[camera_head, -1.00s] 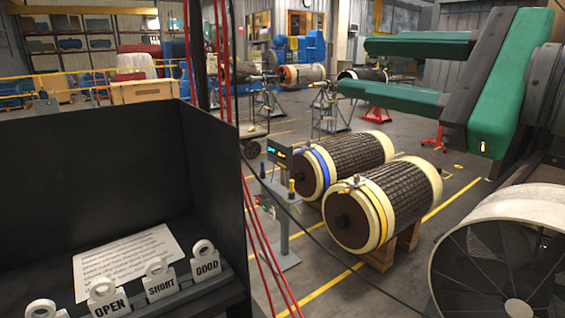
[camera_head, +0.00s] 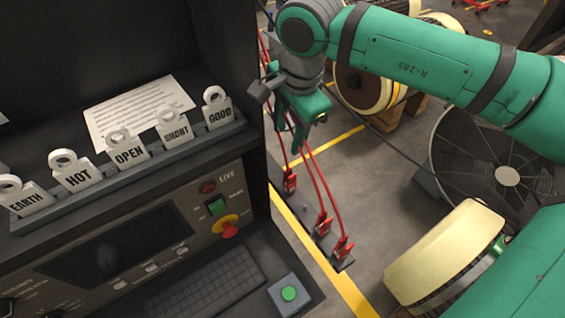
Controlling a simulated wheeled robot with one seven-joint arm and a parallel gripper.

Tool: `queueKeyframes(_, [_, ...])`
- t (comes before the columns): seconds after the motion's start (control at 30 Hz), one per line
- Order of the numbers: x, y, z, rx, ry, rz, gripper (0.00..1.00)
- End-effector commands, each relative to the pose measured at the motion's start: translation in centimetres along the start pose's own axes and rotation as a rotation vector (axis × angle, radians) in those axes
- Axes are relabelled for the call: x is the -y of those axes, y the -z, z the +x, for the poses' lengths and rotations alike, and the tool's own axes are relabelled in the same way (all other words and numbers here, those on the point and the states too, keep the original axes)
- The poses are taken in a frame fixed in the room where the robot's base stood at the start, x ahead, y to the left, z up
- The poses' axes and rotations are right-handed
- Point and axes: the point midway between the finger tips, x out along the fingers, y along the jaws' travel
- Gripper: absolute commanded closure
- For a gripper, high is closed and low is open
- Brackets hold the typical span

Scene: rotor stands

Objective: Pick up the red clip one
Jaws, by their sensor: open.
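One clip (camera_head: 290,183) is at the left, one clip (camera_head: 323,225) is in the middle and one clip (camera_head: 343,248) is nearest, on a dark base plate (camera_head: 341,263). I cannot tell which is clip one. My gripper (camera_head: 291,138) is open and above the clips, close to the red cables. Its fingers are small and partly overlap the cables; I see nothing held between them.
The black console (camera_head: 247,190) fills the left, with labelled tags (camera_head: 129,152), a red-and-yellow switch (camera_head: 228,228) and a green button (camera_head: 288,293). Wound rotors (camera_head: 362,90) lie behind my arm. A cream-ended cylinder (camera_head: 445,255) is at lower right. Grey floor lies between.

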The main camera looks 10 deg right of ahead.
Motion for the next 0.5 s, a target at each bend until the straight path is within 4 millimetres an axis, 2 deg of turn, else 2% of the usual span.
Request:
queueKeyframes(0.1, [-2.3,-0.5,1.9,-0.001,-0.107,0.005,0.57])
queueKeyframes(0.2, [-3.4,-0.8,2.8,0.000,-0.155,0.009,0.57])
queueKeyframes(0.5, [-4.3,-1.1,6.8,0.003,-0.171,0.007,0.57])
